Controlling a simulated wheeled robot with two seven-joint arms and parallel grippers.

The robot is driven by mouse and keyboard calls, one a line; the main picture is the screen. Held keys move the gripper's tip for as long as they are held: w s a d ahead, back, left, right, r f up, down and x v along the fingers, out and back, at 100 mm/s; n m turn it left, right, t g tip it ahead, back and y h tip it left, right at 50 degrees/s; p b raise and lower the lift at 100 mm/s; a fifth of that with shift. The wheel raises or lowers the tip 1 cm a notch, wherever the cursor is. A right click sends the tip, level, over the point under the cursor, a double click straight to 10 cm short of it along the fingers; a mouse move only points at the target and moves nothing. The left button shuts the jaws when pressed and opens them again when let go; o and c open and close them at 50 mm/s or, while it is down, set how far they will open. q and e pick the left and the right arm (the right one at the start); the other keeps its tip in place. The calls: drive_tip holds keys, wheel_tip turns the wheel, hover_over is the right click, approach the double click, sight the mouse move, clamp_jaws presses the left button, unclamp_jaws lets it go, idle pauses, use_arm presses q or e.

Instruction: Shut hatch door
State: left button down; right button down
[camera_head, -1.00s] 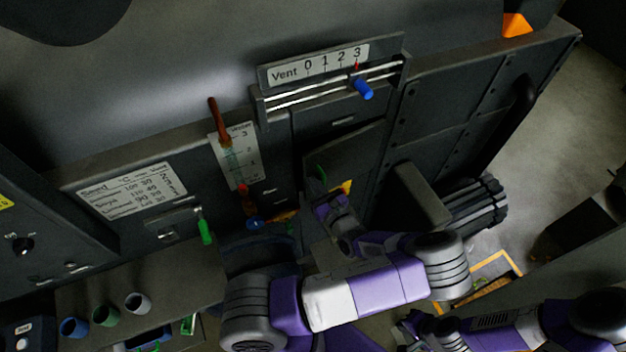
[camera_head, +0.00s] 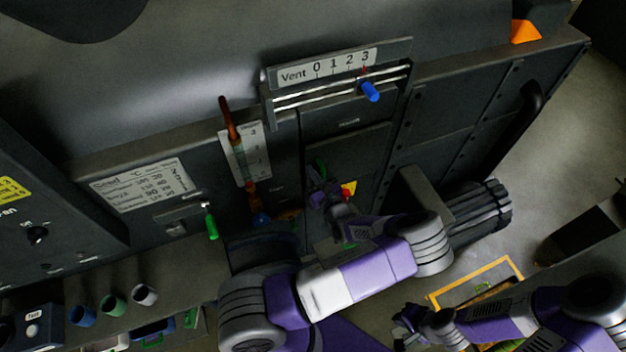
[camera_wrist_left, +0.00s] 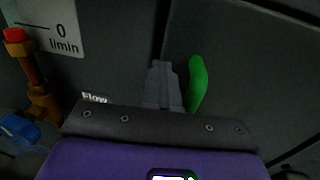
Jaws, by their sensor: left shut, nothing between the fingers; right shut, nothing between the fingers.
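The hatch door (camera_head: 350,145) is a dark panel below the vent slider in the head view. It looks flush or nearly flush with its surround, though my arm hides its lower part. Its green handle (camera_head: 320,168) stands at the left edge. My left gripper (camera_head: 316,190) is shut and empty, just below the handle. In the left wrist view, the shut fingers (camera_wrist_left: 164,82) are immediately left of the green handle (camera_wrist_left: 197,84), over the dark door seam; whether they touch is unclear. My right gripper (camera_head: 405,322) is shut and empty, low and away from the machine.
A blue vent knob (camera_head: 370,92) sits at 3 on its rail above the door. A flow tube (camera_head: 238,150) with a blue valve stands left. A ribbed dark cylinder (camera_head: 478,212) projects at right. Several cups (camera_head: 113,306) stand on the ledge at lower left.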

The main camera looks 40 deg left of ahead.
use_arm(q)
drive_tip(key=shift+w+a+r, duration=0.1)
drive_tip(key=shift+w+r, duration=0.1)
drive_tip(key=shift+r, duration=0.05)
drive_tip(key=s+v, duration=0.1)
drive_tip(key=v, duration=1.3)
drive_tip(key=shift+s+a+f, duration=0.25)
drive_tip(key=shift+s, duration=0.05)
